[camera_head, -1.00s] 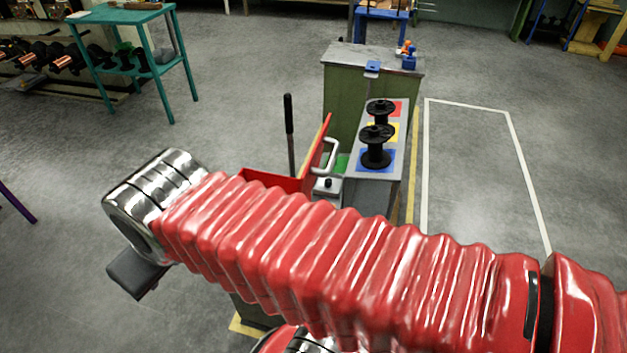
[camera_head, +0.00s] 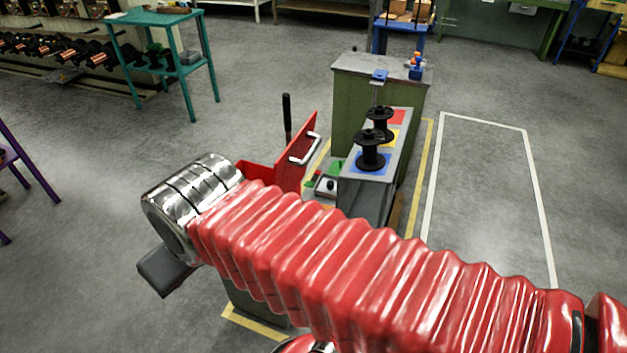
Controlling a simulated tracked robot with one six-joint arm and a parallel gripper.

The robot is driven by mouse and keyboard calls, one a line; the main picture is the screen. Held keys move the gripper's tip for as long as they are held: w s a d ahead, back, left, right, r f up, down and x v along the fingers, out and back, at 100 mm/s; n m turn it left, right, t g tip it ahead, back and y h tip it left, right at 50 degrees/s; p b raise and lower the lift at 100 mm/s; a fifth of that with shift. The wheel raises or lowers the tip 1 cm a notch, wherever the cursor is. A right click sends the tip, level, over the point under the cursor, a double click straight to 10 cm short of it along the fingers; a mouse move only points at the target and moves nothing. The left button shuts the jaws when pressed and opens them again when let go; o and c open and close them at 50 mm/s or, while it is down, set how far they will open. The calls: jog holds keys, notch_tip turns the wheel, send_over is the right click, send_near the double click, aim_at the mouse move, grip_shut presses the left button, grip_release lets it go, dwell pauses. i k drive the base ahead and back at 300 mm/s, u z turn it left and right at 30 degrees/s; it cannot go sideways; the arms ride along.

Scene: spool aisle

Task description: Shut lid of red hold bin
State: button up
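The red hold bin (camera_head: 256,172) stands beyond my arm, and only part of its red rim shows. Its red lid (camera_head: 296,156) stands open, raised upright on the bin's right side, with a pale handle (camera_head: 305,148) on its right face. My red-sleeved arm crosses the lower part of the view and hides most of the bin. The arm's silver end joint is to the left of the bin. A dark piece under that joint shows, but my gripper's fingers cannot be made out.
A grey stand (camera_head: 366,198) with two black spools on coloured squares is right of the lid. A green cabinet (camera_head: 350,105) stands behind it. A small control box (camera_head: 326,186) sits between lid and stand. A black upright lever (camera_head: 287,115) rises behind the bin.

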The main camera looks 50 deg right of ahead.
aim_at(290, 167)
jog(key=k, duration=0.9)
jog(key=z, duration=1)
jog(key=i, duration=1)
jog(key=u, duration=0.6)
